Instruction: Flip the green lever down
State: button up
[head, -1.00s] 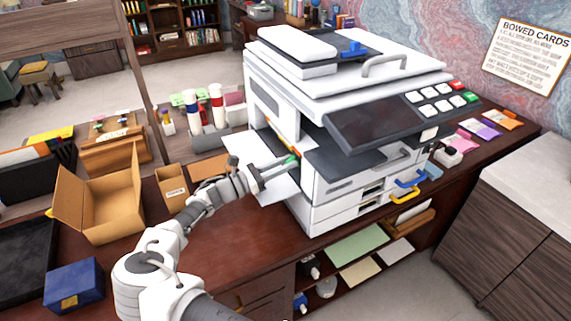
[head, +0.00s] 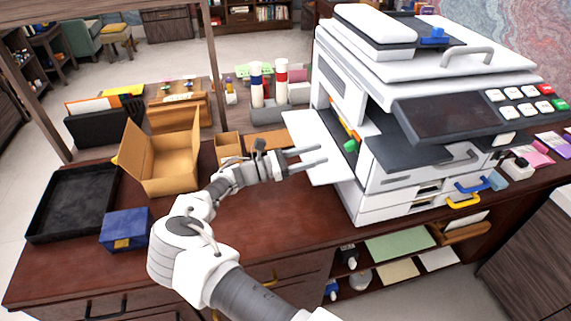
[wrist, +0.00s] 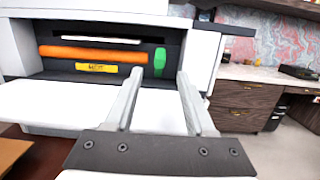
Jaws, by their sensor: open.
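The green lever (head: 352,146) is inside the open side of the white printer (head: 349,190). In the wrist view the green lever (wrist: 159,62) stands upright at the right end of an orange roller (wrist: 95,54), above and to the right of a yellow label (wrist: 97,68). My gripper (head: 324,154) is open and empty over the white side flap (head: 318,172), to the left of the lever and apart from it. In the wrist view the two fingers of my gripper (wrist: 157,78) point toward the opening, with the lever seen between their tips.
An open cardboard box (head: 163,165), a blue box (head: 125,230) and a black tray (head: 68,205) stand on the left of the desk. White tubes (head: 257,85) stand behind my gripper. The printer's upper panel overhangs the opening. The desk front is clear.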

aim_at(354, 141)
jog(key=b+v, duration=0.1)
jog(key=v, duration=0.8)
jog(key=shift+c, duration=0.2)
